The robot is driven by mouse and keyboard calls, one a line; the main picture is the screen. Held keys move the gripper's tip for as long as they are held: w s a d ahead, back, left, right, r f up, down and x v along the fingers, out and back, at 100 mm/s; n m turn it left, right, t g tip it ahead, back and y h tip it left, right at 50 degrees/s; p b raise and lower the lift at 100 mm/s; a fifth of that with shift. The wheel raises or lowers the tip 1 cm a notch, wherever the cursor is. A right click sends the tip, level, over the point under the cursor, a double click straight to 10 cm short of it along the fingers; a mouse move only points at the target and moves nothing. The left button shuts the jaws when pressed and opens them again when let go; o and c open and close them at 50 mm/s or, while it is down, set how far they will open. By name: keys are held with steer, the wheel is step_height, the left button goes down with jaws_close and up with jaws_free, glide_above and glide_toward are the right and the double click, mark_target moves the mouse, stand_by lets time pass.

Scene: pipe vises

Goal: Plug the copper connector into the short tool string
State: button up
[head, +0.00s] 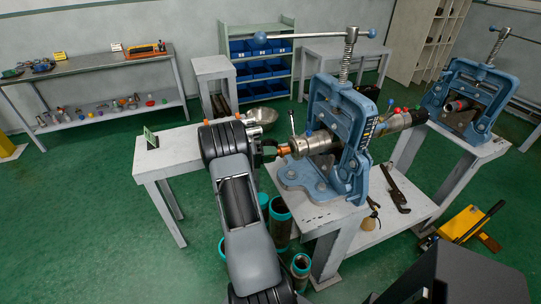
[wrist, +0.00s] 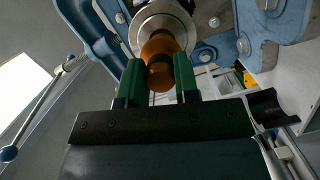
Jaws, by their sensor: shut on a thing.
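The copper connector (head: 284,150) is an orange-brown stepped piece with a dark band, and it also shows in the wrist view (wrist: 160,48). My gripper (head: 273,152) is shut on it, with one green finger on each side in the wrist view (wrist: 158,72). The tool string (head: 318,142), a steel cylinder, lies level in the blue near vise (head: 337,105). The connector's front is in line with the string's round steel end (wrist: 163,18) and meets or overlaps it in view. I cannot tell how deep it sits; the contact is partly hidden.
The near vise stands on a grey table (head: 315,215). A second blue vise (head: 466,95) holds another pipe piece at the right. A wrench (head: 396,190) lies on a lower grey surface. Teal-rimmed pipes (head: 280,215) stand below my arm.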

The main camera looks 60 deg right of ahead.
mark_target(280, 152)
steer(key=shift+d, duration=0.1)
steer(key=shift+b+x, duration=0.45)
steer(key=shift+x, duration=0.55)
steer(key=shift+d+b, duration=0.2)
steer(key=shift+b, duration=0.35)
stand_by(0.4)
steer(key=shift+b+x, duration=0.35)
steer(key=shift+x, duration=0.45)
steer(key=o, duration=1)
steer(key=shift+d+r, duration=0.1)
steer(key=shift+d, duration=0.1)
steer(key=b+v, duration=0.2)
steer(key=v, duration=1.2)
